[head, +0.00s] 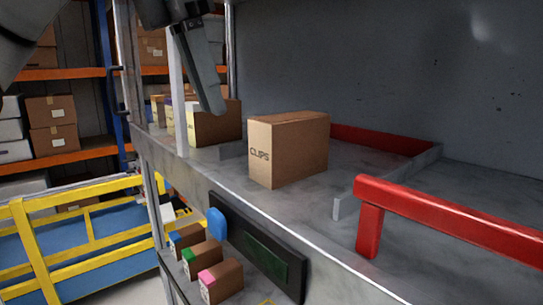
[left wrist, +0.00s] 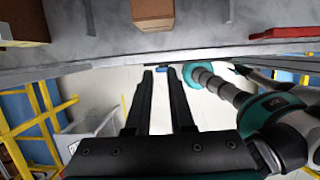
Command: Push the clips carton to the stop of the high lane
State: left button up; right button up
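The clips carton (head: 289,148), a brown box marked CLIPS, stands upright on the grey shelf (head: 235,190), in front of a red bar (head: 380,138) at the back of its lane. My left gripper (head: 214,106) hangs above and left of the carton in the head view, fingers down, apart from it. In the left wrist view the left gripper's fingers (left wrist: 159,72) are parallel with an empty gap between them. A brown box (left wrist: 152,12), likely the clips carton, shows beyond the fingertips, cut by the top edge. My right gripper is not in view.
Another brown carton (head: 216,124) stands to the left, partly behind my gripper. A low grey divider (head: 347,198) and a red rail (head: 450,215) lie to the right. Small boxes (head: 203,258) and a dark panel (head: 262,250) sit below the shelf's front edge.

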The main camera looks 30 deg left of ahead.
aim_at(291, 147)
pick_arm(q)
jog(key=shift+s+a+f, duration=0.1)
jog(key=shift+s+f, duration=0.1)
jog(key=shift+s, duration=0.05)
jog(key=shift+c, duration=0.7)
jog(key=shift+f, duration=0.25)
grip_shut()
jog(key=b+x, duration=0.5)
jog(key=x, duration=0.4)
jog(key=shift+f, duration=0.4)
jog(key=w, duration=0.1)
jog(key=w+p, duration=0.1)
jog(key=w+d+p, duration=0.1)
jog(key=shift+w+d+r, duration=0.1)
jog(key=shift+d+r, duration=0.05)
jog(key=shift+r, duration=0.2)
jog(key=shift+w+d+f, duration=0.1)
jog(key=shift+w, duration=0.2)
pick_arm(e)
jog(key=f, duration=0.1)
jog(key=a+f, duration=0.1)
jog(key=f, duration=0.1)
